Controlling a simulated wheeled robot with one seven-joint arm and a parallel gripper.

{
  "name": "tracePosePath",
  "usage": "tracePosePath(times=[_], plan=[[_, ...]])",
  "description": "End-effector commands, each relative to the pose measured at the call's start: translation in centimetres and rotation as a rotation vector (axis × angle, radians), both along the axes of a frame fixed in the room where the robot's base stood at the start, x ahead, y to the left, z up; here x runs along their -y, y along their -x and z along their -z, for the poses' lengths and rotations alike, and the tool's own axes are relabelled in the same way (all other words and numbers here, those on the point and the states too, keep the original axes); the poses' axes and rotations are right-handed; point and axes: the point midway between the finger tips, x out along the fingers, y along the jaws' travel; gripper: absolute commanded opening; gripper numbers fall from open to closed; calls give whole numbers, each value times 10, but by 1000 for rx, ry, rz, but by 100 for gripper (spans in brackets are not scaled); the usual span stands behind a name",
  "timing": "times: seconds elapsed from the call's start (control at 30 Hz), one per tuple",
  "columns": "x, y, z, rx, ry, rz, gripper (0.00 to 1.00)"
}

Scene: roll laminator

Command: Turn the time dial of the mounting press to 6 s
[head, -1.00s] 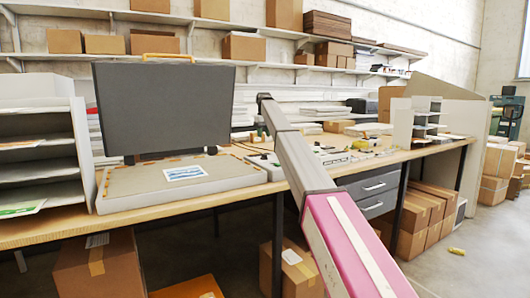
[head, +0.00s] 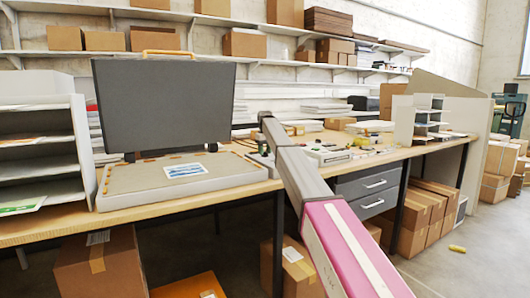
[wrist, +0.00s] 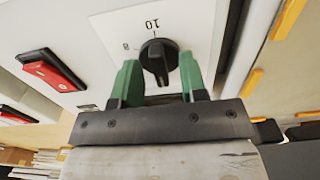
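The mounting press stands on the bench in the head view, its dark lid (head: 165,105) raised over a flat bed (head: 130,188). Its control panel is hidden behind my arm there. In the wrist view the black time dial (wrist: 159,57) sits on a white plate (wrist: 195,25) marked "10" above the dial and "8" to its left. My gripper (wrist: 160,75) has its two green fingers on either side of the dial, open, with a visible gap on each side. I cannot read the exact setting.
Red rocker switches (wrist: 52,74) sit left of the dial in the wrist view. A paper shelf (head: 40,150) stands left of the press. Small tools and trays lie on the bench to the right, and boxes (head: 100,265) stand underneath.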

Motion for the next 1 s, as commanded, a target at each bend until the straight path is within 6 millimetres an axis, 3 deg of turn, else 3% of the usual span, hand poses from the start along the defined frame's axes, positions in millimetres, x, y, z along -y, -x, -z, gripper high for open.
tracePosePath(times=[0.2,0.3,0.33,0.73,1.0], plan=[[0,0,0,0,0,0,36],[0,0,0,0,0,0,4],[0,0,0,0,0,0,0],[0,0,0,0,0,42,0],[0,0,0,0,0,208,0]])
